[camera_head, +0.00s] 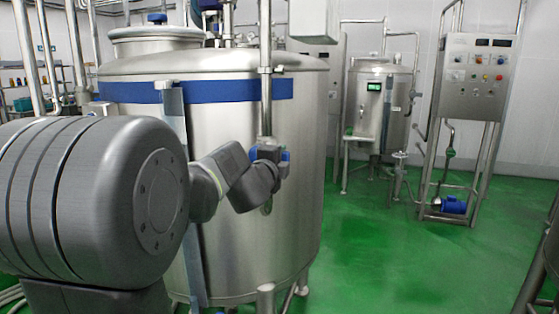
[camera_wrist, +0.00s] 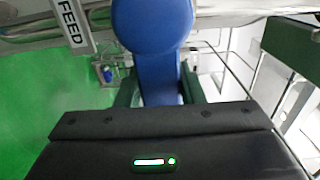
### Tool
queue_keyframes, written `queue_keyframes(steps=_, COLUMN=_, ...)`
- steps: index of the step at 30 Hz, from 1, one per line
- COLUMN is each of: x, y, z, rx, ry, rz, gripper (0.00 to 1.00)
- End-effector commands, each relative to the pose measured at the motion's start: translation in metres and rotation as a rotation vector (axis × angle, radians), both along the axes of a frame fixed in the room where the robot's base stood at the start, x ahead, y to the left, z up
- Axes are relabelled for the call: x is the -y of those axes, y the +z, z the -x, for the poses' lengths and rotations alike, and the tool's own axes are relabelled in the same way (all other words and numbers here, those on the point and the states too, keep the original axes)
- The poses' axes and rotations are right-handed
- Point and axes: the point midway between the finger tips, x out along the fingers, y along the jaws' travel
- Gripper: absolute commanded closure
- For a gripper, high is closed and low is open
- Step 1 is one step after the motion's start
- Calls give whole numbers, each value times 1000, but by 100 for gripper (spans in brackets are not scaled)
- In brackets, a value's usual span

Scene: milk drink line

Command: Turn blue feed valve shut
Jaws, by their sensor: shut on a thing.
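The blue feed valve handle (camera_wrist: 152,30) fills the upper middle of the wrist view, its wide rounded part beyond my fingers. A FEED label (camera_wrist: 73,22) hangs beside it at the upper left. My gripper (camera_wrist: 158,86) is shut on the handle's narrower part, one dark finger on each side. In the head view small blue parts of the valve (camera_head: 285,156) show at the steel pipe (camera_head: 265,100) in front of the large tank. My gripper (camera_head: 266,165) is there, and my wrist hides most of the valve. The handle's exact angle to the pipe is unclear.
The large steel tank (camera_head: 240,210) with a blue band (camera_head: 225,91) stands close behind the valve. A smaller tank (camera_head: 375,110) and a control panel stand (camera_head: 476,80) with a blue pump (camera_head: 453,206) are farther right. The green floor (camera_head: 400,265) at right is open.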

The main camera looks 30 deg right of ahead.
Motion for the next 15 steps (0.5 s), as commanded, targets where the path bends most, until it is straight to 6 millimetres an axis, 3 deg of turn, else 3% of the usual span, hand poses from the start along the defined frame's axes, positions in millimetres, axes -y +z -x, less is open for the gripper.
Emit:
queue_keyframes(steps=8, x=0, y=-3, z=0, rx=2, ry=0, rz=-8, gripper=100)
queue_keyframes(steps=9, x=0, y=-3, z=0, rx=2, ry=0, rz=-8, gripper=61)
queue_keyframes(steps=12, x=0, y=-3, z=0, rx=1, ry=0, rz=-8, gripper=44)
queue_keyframes(steps=15, x=0, y=-2, z=0, rx=1, ry=0, rz=-6, gripper=44)
